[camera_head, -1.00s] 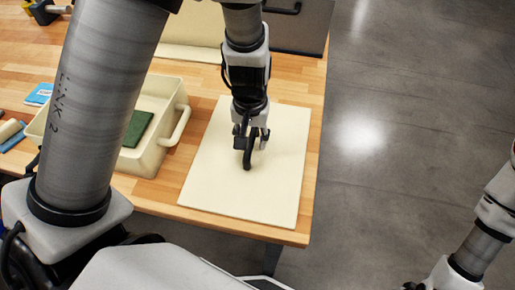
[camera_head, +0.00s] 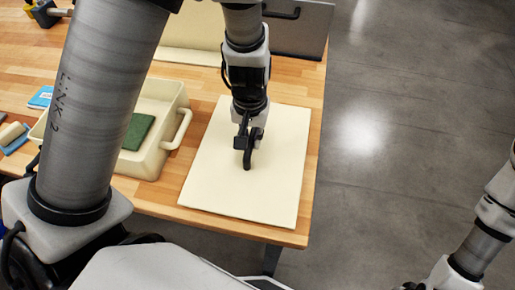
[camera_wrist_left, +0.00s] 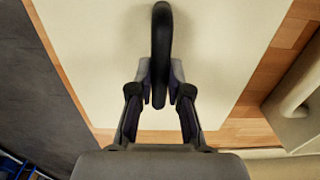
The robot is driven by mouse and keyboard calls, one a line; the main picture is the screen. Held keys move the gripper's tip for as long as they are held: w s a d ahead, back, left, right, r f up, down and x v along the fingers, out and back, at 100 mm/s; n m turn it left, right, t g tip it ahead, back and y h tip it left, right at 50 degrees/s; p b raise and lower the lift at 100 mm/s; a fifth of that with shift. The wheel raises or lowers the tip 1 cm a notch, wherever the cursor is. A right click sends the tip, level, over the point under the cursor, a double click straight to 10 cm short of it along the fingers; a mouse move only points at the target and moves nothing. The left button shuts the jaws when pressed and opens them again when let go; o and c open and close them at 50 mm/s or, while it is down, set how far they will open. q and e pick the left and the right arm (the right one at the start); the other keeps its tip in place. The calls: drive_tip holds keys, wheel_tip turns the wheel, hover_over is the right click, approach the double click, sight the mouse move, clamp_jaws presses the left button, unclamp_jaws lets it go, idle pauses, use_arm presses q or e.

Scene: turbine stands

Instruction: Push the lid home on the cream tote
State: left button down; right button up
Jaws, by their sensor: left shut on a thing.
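The cream lid (camera_head: 215,185) lies flat on the wooden table, to the right of the cream tote (camera_head: 167,157). A black bar handle (camera_head: 247,161) stands at the lid's middle. My left gripper (camera_head: 249,140) points down over the lid and is shut on this handle. In the left wrist view, the fingers (camera_wrist_left: 160,88) press the handle (camera_wrist_left: 161,35) from both sides, and the lid (camera_wrist_left: 100,45) lies beneath. The tote is open at the top, with a green item (camera_head: 138,131) inside; my left arm hides part of it. My right gripper is out of view.
The table (camera_head: 205,90) ends just right of the lid, with grey floor (camera_head: 400,130) beyond. The tote's side handle (camera_head: 181,130) sticks out toward the lid. A grey panel with a black handle (camera_head: 281,14) lies behind. Small blue items (camera_head: 41,97) lie at left.

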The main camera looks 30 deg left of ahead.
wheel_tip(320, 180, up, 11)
drive_tip(key=p, duration=1)
